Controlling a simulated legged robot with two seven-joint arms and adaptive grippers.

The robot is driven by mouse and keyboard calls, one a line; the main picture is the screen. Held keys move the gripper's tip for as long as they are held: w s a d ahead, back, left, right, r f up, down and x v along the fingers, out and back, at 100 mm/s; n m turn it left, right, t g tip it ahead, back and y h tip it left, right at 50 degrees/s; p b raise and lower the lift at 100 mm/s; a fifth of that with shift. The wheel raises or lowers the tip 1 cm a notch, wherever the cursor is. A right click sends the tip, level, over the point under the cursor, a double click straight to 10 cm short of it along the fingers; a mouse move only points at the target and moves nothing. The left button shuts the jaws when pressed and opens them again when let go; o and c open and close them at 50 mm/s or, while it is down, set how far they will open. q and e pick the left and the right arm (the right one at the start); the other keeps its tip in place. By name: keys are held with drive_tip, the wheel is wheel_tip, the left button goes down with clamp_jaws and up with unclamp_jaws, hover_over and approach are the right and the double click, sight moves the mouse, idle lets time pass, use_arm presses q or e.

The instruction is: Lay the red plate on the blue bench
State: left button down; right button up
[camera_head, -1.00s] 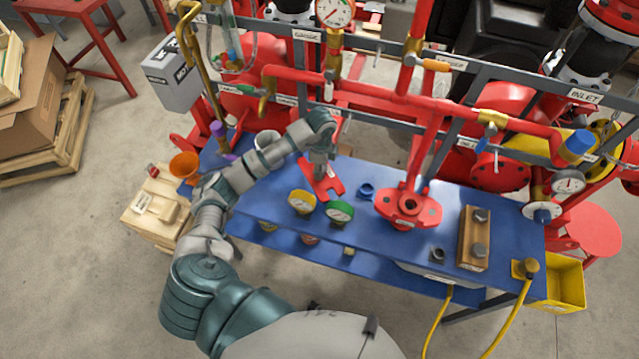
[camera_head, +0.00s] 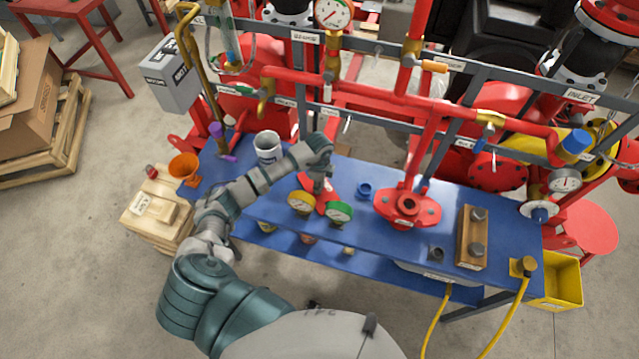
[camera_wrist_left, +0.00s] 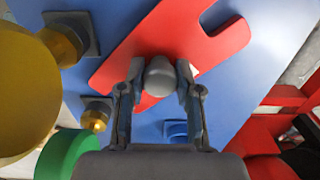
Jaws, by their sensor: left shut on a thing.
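The red plate (camera_head: 305,181) is over the left-middle part of the blue bench (camera_head: 270,209), partly hidden by my left gripper (camera_head: 319,187) and the gauges. In the left wrist view the plate (camera_wrist_left: 190,38) is flat and slotted, with blue bench around it. My left gripper (camera_wrist_left: 160,82) is shut on the plate's grey knob, which stands between its fingers. The plate looks about level and very near the bench top; I cannot tell whether it touches. My right gripper is not in view.
A yellow-rimmed gauge (camera_head: 301,202) and a green-rimmed gauge (camera_head: 339,213) are close in front of the plate. A white cup (camera_head: 268,147) stands behind my left forearm. A blue ring (camera_head: 365,190) and red flange (camera_head: 408,207) are to the right. Red pipes cross behind the bench.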

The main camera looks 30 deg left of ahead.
use_arm(q)
drive_tip(key=c, duration=0.9)
unclamp_jaws()
drive_tip(key=shift+a, duration=0.15)
drive_tip(key=shift+o, duration=0.6)
drive_tip(key=shift+a+f, duration=0.1)
drive_tip(key=shift+a, duration=0.05)
drive_tip(key=shift+d+r, duration=0.25)
drive_tip(key=shift+r, duration=0.15)
wheel_tip(320, 180, up, 12)
drive_tip(key=b, duration=0.1)
drive_tip(key=shift+f, duration=0.25)
